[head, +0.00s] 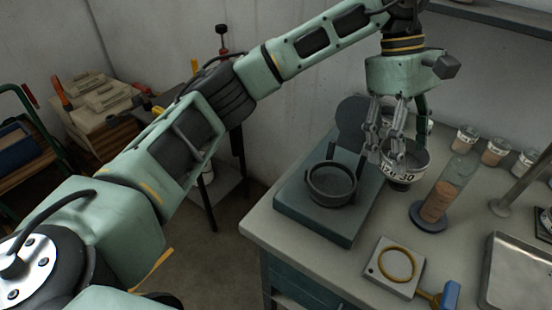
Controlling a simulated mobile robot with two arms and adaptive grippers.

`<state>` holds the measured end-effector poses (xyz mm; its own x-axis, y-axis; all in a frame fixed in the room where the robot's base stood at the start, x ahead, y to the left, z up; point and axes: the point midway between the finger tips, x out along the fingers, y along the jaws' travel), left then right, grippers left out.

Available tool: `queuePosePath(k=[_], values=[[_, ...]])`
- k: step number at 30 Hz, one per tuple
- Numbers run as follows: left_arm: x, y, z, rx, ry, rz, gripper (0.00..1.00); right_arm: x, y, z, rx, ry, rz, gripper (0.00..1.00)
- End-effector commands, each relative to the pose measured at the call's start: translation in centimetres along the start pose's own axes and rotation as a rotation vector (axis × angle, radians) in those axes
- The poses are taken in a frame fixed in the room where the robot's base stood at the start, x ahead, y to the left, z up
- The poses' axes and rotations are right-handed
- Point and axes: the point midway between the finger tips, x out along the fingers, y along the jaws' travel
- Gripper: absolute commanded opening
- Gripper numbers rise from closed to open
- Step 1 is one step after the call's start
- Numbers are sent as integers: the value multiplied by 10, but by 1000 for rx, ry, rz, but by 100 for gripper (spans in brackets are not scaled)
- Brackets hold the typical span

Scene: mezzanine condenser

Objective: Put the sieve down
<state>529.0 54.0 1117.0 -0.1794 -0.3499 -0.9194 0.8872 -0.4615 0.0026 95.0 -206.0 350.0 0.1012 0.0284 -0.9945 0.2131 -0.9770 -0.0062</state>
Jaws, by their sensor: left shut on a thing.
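My left gripper (385,150) comes down from above and is shut on the sieve's near-left rim. The sieve looks roughly upright, behind and right of a teal box-shaped device (317,222). A dark rounded part shows under it; I cannot tell whether the sieve touches the table. The gripper fingers hide part of its left side. My right gripper is not in view.
The device carries a black ring (332,184) and an upright dark disc (353,116). A clear cylinder with brown filling (440,200) stands close right. Jars (495,152) stand behind. In front lie a yellow-ringed block (384,274), a blue-ended tool (450,294) and a metal tray (518,275).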

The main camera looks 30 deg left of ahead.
Motion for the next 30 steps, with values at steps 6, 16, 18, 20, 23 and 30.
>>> queuePosePath(k=[6, 16, 18, 20, 23, 30], values=[[1, -2, -10, -58, -1, 22, 36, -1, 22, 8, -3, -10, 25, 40], [16, -42, -85, -60, 1, 20, 36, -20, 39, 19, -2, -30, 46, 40], [19, -48, -96, -58, 0, 21, 36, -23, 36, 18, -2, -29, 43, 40], [20, -51, -103, -56, 0, 22, 36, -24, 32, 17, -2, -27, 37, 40], [23, -54, -110, -53, 0, 23, 36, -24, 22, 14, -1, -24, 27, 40], [44, -56, -120, -53, 0, 17, 36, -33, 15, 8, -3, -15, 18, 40]])
